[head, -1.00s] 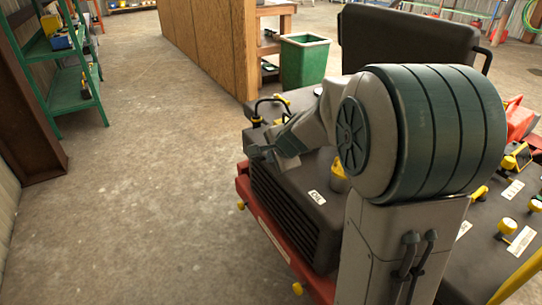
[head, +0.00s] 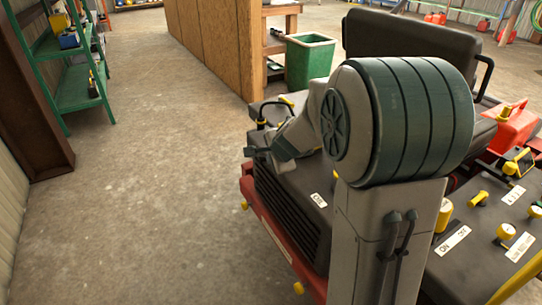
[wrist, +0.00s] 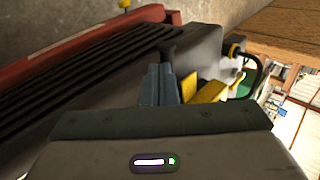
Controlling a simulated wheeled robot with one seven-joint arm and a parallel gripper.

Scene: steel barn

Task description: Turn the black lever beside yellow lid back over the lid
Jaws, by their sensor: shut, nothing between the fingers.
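My gripper (wrist: 161,84) shows in the wrist view as blue-grey fingers, shut and empty, over the dark machine. A black knob-ended piece (wrist: 167,48), possibly the lever, shows just beyond the fingertips; I cannot tell if they touch. Yellow parts (wrist: 210,92) lie just right of the fingers, partly hidden; I cannot tell whether one is the lid. In the head view my gripper (head: 257,152) is at the far left edge of the machine's dark hood (head: 290,190). The lever and lid cannot be made out there, with my arm covering part of the hood.
A black curved handle (head: 262,112) with yellow fittings stands beyond my gripper; it also shows in the wrist view (wrist: 252,78). The machine's red frame (head: 280,240) runs along the left. A black seat (head: 410,50) and green bin (head: 310,62) are behind. The floor at left is clear.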

